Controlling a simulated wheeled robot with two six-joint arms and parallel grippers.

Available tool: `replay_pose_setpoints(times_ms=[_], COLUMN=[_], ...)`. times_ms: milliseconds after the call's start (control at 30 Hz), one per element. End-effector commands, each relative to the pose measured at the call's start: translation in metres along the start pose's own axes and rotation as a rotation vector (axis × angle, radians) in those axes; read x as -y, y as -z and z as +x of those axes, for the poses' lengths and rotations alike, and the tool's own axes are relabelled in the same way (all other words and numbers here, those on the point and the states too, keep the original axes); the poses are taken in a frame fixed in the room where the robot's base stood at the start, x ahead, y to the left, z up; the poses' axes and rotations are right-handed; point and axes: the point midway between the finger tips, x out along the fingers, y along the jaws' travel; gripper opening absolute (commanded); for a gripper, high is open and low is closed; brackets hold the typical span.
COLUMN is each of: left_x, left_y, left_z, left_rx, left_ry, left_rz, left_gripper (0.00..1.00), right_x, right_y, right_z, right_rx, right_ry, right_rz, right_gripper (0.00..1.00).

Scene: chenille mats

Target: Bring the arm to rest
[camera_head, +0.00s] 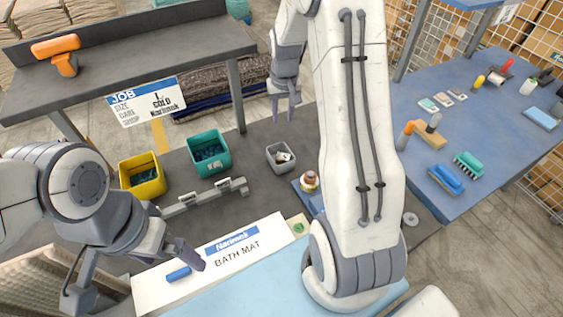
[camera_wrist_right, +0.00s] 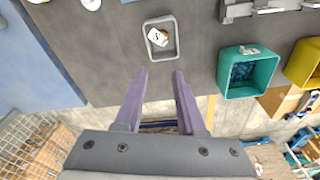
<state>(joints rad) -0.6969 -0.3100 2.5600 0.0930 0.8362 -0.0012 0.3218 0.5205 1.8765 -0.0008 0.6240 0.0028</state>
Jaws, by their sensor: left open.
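My left gripper (camera_head: 135,272) is low at the left in the head view, its fingers spread wide over the front of the table, with nothing seen between them. A small blue roll (camera_head: 178,274) lies on the white bath mat card (camera_head: 160,289), close to one finger. My right gripper (camera_head: 284,110) hangs beyond the table's far side in the head view. In the right wrist view my right gripper (camera_wrist_right: 159,75) has its two fingers apart and empty, short of a small grey bin (camera_head: 272,165). That bin also shows in the wrist view (camera_wrist_right: 176,54).
Yellow bin (camera_head: 143,189) and teal bin (camera_head: 192,147) stand on the dark table, with a grey rail (camera_head: 185,207) in front. A blue side table (camera_head: 470,125) at right holds brushes and small tools. A dark shelf (camera_head: 190,51) with a job sign stands behind.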

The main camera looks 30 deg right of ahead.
Motion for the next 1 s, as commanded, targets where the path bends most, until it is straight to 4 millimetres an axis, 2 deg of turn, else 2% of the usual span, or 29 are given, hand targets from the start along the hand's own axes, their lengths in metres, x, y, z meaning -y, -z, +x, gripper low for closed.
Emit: replay_pose_setpoints(times_ms=[200, 567, 667, 767, 833, 900, 967, 1000], left_x=[0.0, 0.0, 0.0, 0.001, 0.001, 0.002, 0.003, 0.003], left_y=[0.0, 0.0, 0.0, -0.001, -0.001, -0.002, -0.002, -0.002], left_z=[0.003, 0.003, 0.005, 0.013, 0.02, 0.028, 0.035, 0.039], left_rx=[0.0, 0.0, 0.0, 0.0, 0.0, 0.0, 0.0, 0.0], left_ry=[0.0, 0.0, 0.0, 0.0, 0.0, 0.0, 0.0, 0.0], left_rz=[-0.001, 0.0, 0.0, 0.0, -0.001, -0.001, -0.001, -0.001], left_gripper=[1.0, 1.0, 1.0, 1.0, 1.0, 1.0, 1.0, 1.0], right_x=[0.0, 0.001, 0.014, 0.051, 0.087, 0.123, 0.15, 0.164], right_y=[0.0, 0.0, -0.006, -0.026, -0.052, -0.09, -0.128, -0.155], right_z=[-0.011, -0.011, -0.014, -0.023, -0.033, -0.044, -0.052, -0.058], right_rx=[0.0, 0.0, 0.0, 0.004, 0.008, 0.017, 0.026, 0.033], right_ry=[0.0, 0.0, 0.005, 0.02, 0.037, 0.056, 0.072, 0.083], right_rz=[0.0, -0.001, -0.029, -0.109, -0.197, -0.304, -0.401, -0.467], right_gripper=[0.39, 0.39, 0.39, 0.39, 0.39, 0.39, 0.39, 0.39])
